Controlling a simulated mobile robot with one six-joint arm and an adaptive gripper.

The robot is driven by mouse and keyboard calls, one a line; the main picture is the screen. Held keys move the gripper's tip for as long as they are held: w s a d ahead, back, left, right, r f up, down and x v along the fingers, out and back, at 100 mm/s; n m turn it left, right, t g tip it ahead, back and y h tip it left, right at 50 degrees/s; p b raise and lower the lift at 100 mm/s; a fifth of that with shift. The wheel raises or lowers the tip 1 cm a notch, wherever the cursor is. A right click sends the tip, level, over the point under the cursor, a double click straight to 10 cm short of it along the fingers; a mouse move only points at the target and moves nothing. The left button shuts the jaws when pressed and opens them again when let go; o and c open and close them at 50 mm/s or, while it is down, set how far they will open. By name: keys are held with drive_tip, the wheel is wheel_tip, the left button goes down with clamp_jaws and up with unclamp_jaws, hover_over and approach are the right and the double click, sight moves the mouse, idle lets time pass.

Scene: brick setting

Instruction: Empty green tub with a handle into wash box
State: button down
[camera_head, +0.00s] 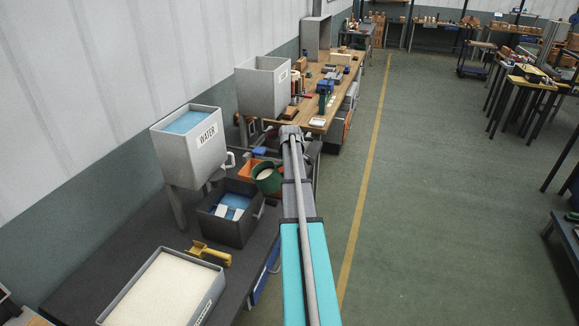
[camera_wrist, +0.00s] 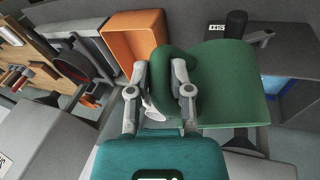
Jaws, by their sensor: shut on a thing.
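The green tub (camera_head: 272,183) is held up beside the dark grey box, on its right in the head view, with pale contents showing at its mouth. In the wrist view, the tub's green body (camera_wrist: 228,85) fills the right middle, and my gripper (camera_wrist: 162,78) is shut on its looped handle. The dark grey box (camera_head: 226,231), apparently the wash box, stands on the bench with blue liquid and pale pieces inside. Part of it, with blue inside, shows at the right of the wrist view. The tub's contents are hidden there.
A box marked WATER (camera_head: 187,155) stands raised behind the dark box. An orange bin (camera_head: 245,169) is close behind the tub; it also shows in the wrist view (camera_wrist: 133,35). A yellow scoop (camera_head: 210,253) and a pale-filled tray (camera_head: 208,308) lie nearer.

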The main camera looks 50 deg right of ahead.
sight(279, 165)
drive_tip(key=shift+w+a+r+g+h+p, duration=0.25)
drive_tip(key=shift+a+r+h+p, duration=0.2)
drive_tip(key=shift+r, duration=0.15)
drive_tip(key=shift+w+a+r+g+h+p, duration=0.15)
drive_tip(key=shift+w+a+r+h+p, duration=0.1)
drive_tip(key=shift+a+r+h+p, duration=0.25)
idle(0.3)
drive_tip(key=shift+w+a+r+n+g+h, duration=0.15)
drive_tip(key=shift+w+a+r+h, duration=0.15)
drive_tip(key=shift+a, duration=0.2)
drive_tip(key=shift+w+a+r+n+g+h, duration=0.15)
drive_tip(key=shift+w+a+h, duration=0.1)
drive_tip(key=shift+a, duration=0.2)
drive_tip(key=shift+w+a+r+g+h, duration=0.2)
drive_tip(key=shift+a+r+h, duration=0.2)
drive_tip(key=shift+r, duration=0.1)
drive_tip(key=shift+w+a+r+g+h, duration=0.2)
drive_tip(key=shift+a+r+h, duration=0.15)
drive_tip(key=shift+r, duration=0.15)
idle(0.5)
drive_tip(key=shift+w+a+h, duration=0.15)
drive_tip(key=shift+a+h, duration=0.1)
drive_tip(key=shift+h, duration=0.1)
drive_tip(key=shift+w+a+r+n+g, duration=0.1)
drive_tip(key=shift+w+a+n+g, duration=0.05)
drive_tip(key=shift+a+n+g, duration=0.15)
drive_tip(key=shift+w+a+r+g+h+b, duration=0.1)
drive_tip(key=shift+w+a+g+h+b, duration=0.3)
drive_tip(key=shift+h+b, duration=0.5)
